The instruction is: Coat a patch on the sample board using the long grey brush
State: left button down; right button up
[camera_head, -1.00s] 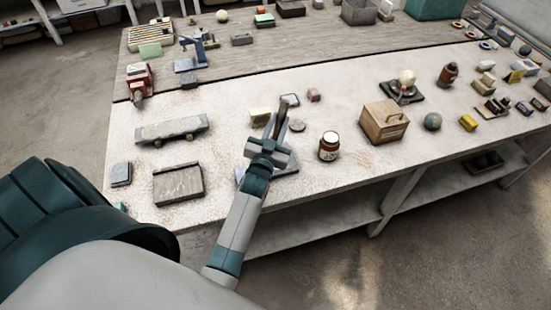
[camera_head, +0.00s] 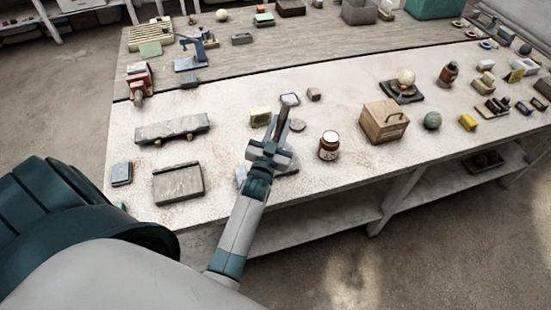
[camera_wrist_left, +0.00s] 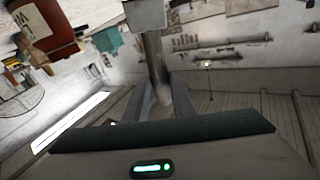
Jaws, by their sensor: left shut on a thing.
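My left gripper (camera_head: 274,134) is shut on the long grey brush (camera_head: 287,106), which points up and away over the front middle of the bench. In the left wrist view the brush's grey shaft (camera_wrist_left: 158,62) stands between the fingers, with a pale block (camera_wrist_left: 146,14) at its far end. A grey slab (camera_head: 172,128) lies on small supports at the left. A shallow framed tray (camera_head: 178,184) lies nearer the front edge. I cannot tell which of these, if either, is the sample board. My right gripper is not in view.
A brown jar (camera_head: 329,146) stands just right of my gripper, and a wooden box (camera_head: 384,121) is further right. A yellowish block (camera_head: 260,116) and a round disc (camera_head: 297,126) lie close to the brush. The bench between slab and gripper is mostly clear.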

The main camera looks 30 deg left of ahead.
pick_arm(q)
jog(key=shift+w+a, duration=0.1)
jog(key=shift+w+a, duration=0.65)
jog(key=shift+a, duration=0.15)
jog(key=shift+w+a+b, duration=0.4)
jog(key=shift+w+a, duration=0.3)
jog(key=shift+a, duration=0.15)
jog(key=shift+d, duration=0.1)
jog(key=shift+s+d+p, duration=0.4)
jog(key=shift+s+d, duration=0.35)
jog(key=shift+d, duration=0.05)
